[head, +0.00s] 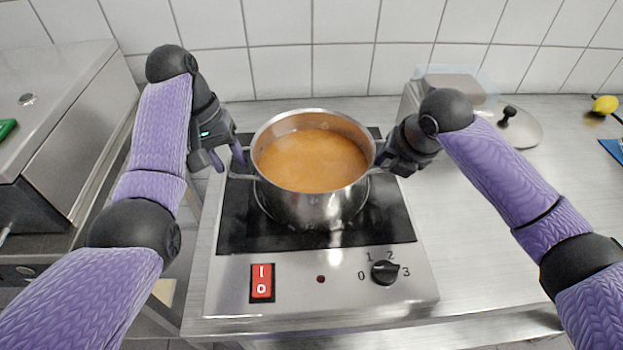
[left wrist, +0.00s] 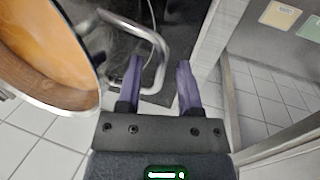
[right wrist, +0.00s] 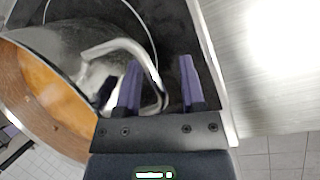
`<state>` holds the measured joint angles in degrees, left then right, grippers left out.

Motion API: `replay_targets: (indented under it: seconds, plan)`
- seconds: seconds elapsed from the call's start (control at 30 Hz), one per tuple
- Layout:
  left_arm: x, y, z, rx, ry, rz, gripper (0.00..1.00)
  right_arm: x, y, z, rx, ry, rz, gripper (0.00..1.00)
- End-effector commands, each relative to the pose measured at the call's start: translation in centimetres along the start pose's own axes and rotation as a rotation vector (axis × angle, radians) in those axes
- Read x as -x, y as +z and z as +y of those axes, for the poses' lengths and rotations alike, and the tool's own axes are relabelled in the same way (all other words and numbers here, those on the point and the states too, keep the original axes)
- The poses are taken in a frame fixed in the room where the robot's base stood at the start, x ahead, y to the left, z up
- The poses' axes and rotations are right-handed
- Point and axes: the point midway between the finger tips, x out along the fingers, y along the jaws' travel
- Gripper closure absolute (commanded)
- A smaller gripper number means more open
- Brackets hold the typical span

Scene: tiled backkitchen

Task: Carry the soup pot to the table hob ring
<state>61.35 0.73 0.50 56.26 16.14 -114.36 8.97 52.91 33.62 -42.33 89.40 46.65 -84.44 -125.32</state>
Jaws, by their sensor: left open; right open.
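The steel soup pot (head: 312,207), filled with orange soup (head: 312,160), stands upright on the black hob plate (head: 392,228), over a ring whose outline shows around its base. My left gripper (head: 230,160) is open at the pot's left handle (head: 242,176). In the left wrist view the handle loop (left wrist: 160,48) reaches between the spread fingers (left wrist: 159,62). My right gripper (head: 384,161) is open at the pot's right side. In the right wrist view the right handle (right wrist: 150,75) passes between the spread fingers (right wrist: 160,60). I cannot tell whether any finger touches a handle.
The hob's front has a red switch (head: 262,282) and a black knob (head: 384,272). A steel appliance (head: 80,120) stands left. The tiled wall is close behind.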

Motion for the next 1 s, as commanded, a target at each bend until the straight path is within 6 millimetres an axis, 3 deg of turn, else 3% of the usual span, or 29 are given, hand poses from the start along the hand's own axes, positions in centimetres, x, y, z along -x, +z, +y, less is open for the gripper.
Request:
replay_targets:
  seconds: [0.13,0.33,0.53,0.77,0.87,1.0]
  plan:
    - [0.3,-0.1,0.0,-0.002,0.000,0.005,0.54,0.0,0.0,0.1,0.001,0.002,0.001,0.49]
    - [2.6,0.0,-0.3,0.001,-0.008,0.003,0.54,0.0,-0.1,0.1,0.001,0.003,0.001,0.49]
    - [8.8,-0.1,-0.1,0.004,-0.006,0.006,0.54,0.0,-0.1,0.1,0.001,0.003,0.001,0.49]
    - [11.8,-0.1,-0.1,0.002,-0.002,0.000,0.54,0.1,0.0,0.1,0.002,0.003,0.001,0.49]
    - [12.1,-0.1,0.0,0.002,0.000,0.000,0.54,1.4,0.1,0.1,0.002,0.005,-0.001,0.49]
    - [12.0,-0.1,0.0,0.001,0.000,-0.001,0.54,5.4,0.1,0.1,0.004,0.005,-0.005,0.49]
